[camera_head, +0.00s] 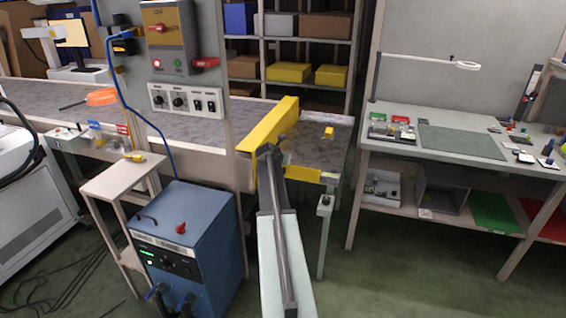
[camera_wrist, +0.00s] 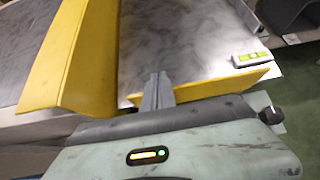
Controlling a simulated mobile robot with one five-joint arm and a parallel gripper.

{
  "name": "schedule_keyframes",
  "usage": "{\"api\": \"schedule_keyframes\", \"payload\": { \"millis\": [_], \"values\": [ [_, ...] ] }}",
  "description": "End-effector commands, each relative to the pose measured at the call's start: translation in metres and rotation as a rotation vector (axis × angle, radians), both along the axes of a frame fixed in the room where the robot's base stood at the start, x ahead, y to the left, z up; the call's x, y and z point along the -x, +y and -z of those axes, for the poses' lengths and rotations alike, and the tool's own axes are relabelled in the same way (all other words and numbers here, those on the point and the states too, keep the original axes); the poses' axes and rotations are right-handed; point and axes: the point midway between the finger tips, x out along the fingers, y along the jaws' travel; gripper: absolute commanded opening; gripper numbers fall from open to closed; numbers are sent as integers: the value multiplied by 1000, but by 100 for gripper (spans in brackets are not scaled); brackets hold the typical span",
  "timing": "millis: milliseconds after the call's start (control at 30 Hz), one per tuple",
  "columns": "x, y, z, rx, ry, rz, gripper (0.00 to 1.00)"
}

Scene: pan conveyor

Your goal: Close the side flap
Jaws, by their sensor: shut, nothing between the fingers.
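A low yellow strip (camera_head: 303,174), which looks like the side flap, runs along the near side edge of the conveyor (camera_head: 318,152). In the wrist view the strip (camera_wrist: 215,86) lies just beyond my gripper and slants up to the right; its exact angle is hard to tell. My gripper (camera_head: 268,150) is shut and empty, its fingertips (camera_wrist: 158,77) close together over the strip's left part. Whether they touch it I cannot tell. The fingers hide part of the strip. A large yellow guard (camera_head: 272,122) stands across the belt, left of the fingertips.
A small yellow-topped box (camera_head: 328,132) sits on the conveyor's far part. A blue cabinet (camera_head: 185,240) stands on the floor left of my arm. A workbench (camera_head: 470,150) stands to the right, with free floor between it and the conveyor.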

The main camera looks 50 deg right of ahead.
Motion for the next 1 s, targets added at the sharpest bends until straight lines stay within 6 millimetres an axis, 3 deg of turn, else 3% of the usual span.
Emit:
{"api": "schedule_keyframes", "payload": {
  "millis": [667,767,933,967,1000],
  "values": [
    [1,2,0,-4,2,1,0],
    [2,10,0,-4,1,0,0],
    [8,40,1,-2,2,-3,0],
    [9,43,-4,-3,1,-3,0],
    [6,34,-22,-3,1,0,0]
  ]
}}
